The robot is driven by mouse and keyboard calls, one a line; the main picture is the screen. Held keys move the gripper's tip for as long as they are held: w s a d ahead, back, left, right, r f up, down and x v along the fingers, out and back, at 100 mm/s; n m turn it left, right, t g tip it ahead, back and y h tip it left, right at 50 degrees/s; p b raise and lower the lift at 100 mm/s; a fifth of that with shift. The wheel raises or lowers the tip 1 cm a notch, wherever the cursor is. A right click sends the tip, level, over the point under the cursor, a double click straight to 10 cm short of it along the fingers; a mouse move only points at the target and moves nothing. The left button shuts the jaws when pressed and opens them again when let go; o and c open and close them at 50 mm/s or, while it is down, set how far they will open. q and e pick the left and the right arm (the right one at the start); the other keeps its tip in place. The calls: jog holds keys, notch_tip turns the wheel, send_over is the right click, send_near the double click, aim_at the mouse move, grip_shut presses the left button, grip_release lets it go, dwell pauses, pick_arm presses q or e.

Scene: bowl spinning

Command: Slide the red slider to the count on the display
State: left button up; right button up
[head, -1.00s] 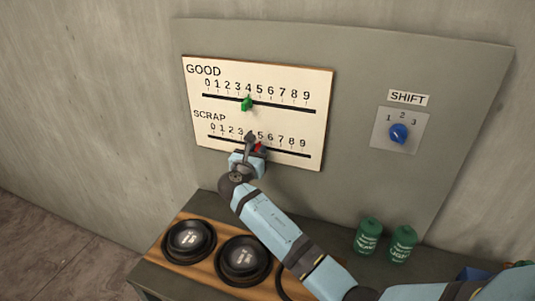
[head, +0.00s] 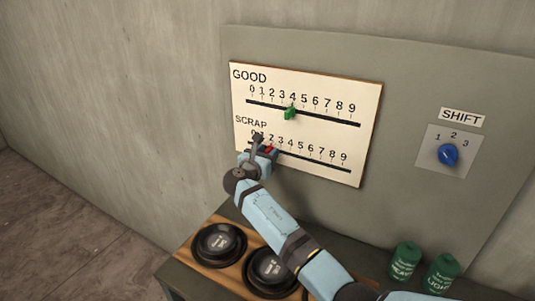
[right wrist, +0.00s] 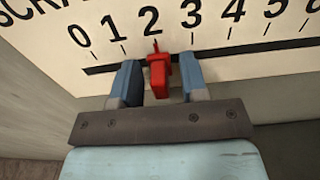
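The red slider (head: 268,149) is on the lower track, marked SCRAP, of the white scale board (head: 365,120). In the right wrist view the red slider (right wrist: 159,75) has its pointer just under the 2. My right gripper (head: 262,150) is at the board. A green slider (head: 290,113) is on the upper GOOD track near 4. My left gripper is out of view.
A blue dial (head: 448,154) under a SHIFT label sits on the panel to the right, pointing near 2. Below are black round buttons (head: 219,243) on a wooden strip and two green canisters (head: 405,260). The track right of my gripper is clear.

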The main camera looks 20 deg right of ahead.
jog(key=shift+s+a, duration=0.1)
jog(key=shift+a, duration=0.05)
jog(key=b+v, duration=0.2)
jog(key=v, duration=1.1)
jog(key=shift+s+a, duration=0.15)
jog(key=shift+a, duration=0.05)
